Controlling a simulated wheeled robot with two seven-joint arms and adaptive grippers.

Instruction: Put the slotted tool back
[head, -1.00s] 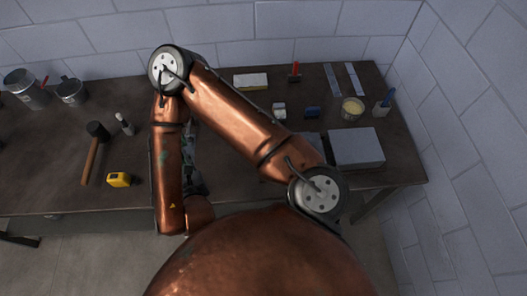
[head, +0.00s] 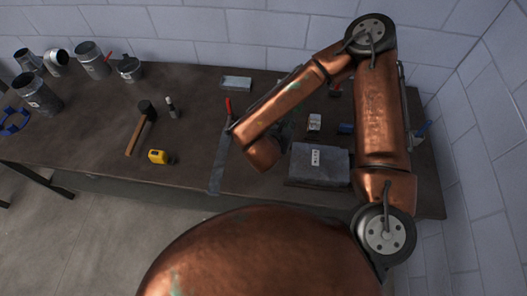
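I cannot surely pick out the slotted tool. A red-handled tool (head: 228,106) lies mid-table, beside the upper end of a long flat grey strip (head: 220,160) that runs to the front edge. Another red-handled thing (head: 335,88) shows at the back, partly covered by my arm. My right arm reaches over the table from the right, its forearm sloping down to the left. My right gripper (head: 287,130) is mostly hidden behind that forearm; its fingers and anything in them cannot be made out. My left gripper is not in view.
A grey labelled block (head: 318,165) sits near the front edge, close to the gripper. A hammer (head: 140,130), a yellow tape measure (head: 158,157) and metal cans (head: 92,60) are at the left. A pale box (head: 237,83) lies at the back.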

